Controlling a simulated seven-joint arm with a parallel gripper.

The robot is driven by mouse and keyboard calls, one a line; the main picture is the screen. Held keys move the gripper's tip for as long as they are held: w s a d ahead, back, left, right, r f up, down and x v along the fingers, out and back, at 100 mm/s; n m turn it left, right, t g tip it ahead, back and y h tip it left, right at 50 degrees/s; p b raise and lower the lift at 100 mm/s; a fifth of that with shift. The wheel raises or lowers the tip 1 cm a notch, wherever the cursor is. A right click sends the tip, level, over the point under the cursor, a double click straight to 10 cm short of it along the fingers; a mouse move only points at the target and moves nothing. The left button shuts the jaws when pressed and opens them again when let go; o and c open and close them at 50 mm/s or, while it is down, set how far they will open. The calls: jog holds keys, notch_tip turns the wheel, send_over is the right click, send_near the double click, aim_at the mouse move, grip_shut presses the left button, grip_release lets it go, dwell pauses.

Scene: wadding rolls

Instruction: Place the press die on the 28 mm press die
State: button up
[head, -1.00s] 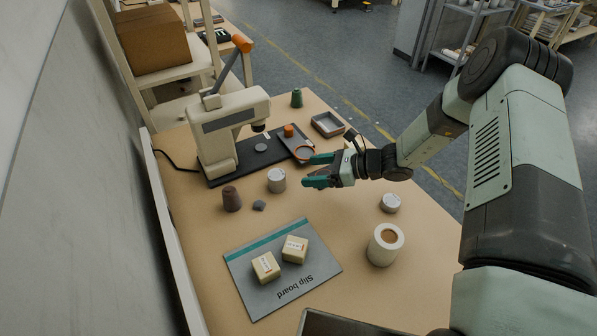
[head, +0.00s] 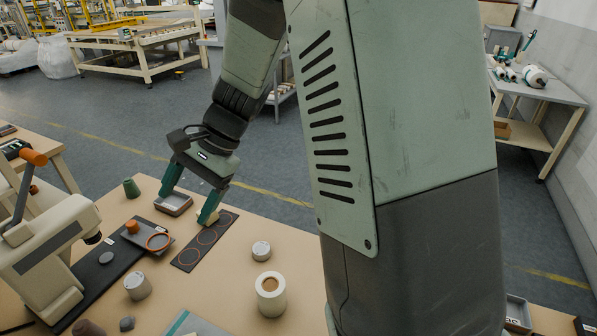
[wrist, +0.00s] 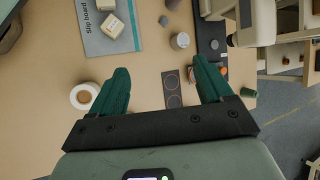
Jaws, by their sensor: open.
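The frames do not make clear which piece is the press die. A short grey cylinder with a pale top (head: 261,250) stands on the table beside the white roll, and a similar taller one (head: 138,286) stands near the press base; it also shows in the wrist view (wrist: 180,40). A dark plate with orange ring outlines (head: 190,254) lies flat, and it shows between my fingers in the wrist view (wrist: 172,100). My gripper (head: 187,206) is open and empty, pointing down near the plate and grey tray. The nearer short cylinder is not clearly visible in the wrist view.
A white roll (head: 271,296) stands at the front. The cream press (head: 45,245) is at left. The slip board (wrist: 92,35) carries pale blocks. Open table surrounds the short cylinder.

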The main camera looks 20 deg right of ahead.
jog(key=s+d+r+n+t+h, duration=0.3)
jog(key=s+d+r, duration=0.3)
jog(key=s, duration=0.4)
jog(key=s+d+r+n+t+h, duration=0.3)
jog(key=s+d+r+n+h, duration=0.1)
jog(key=s+d+r, duration=0.3)
jog(key=s+r, duration=0.1)
jog(key=s, duration=0.1)
jog(key=shift+s+d+r+n+t, duration=0.25)
jog(key=shift+s+r+n+t, duration=0.05)
jog(key=shift+s+n, duration=0.1)
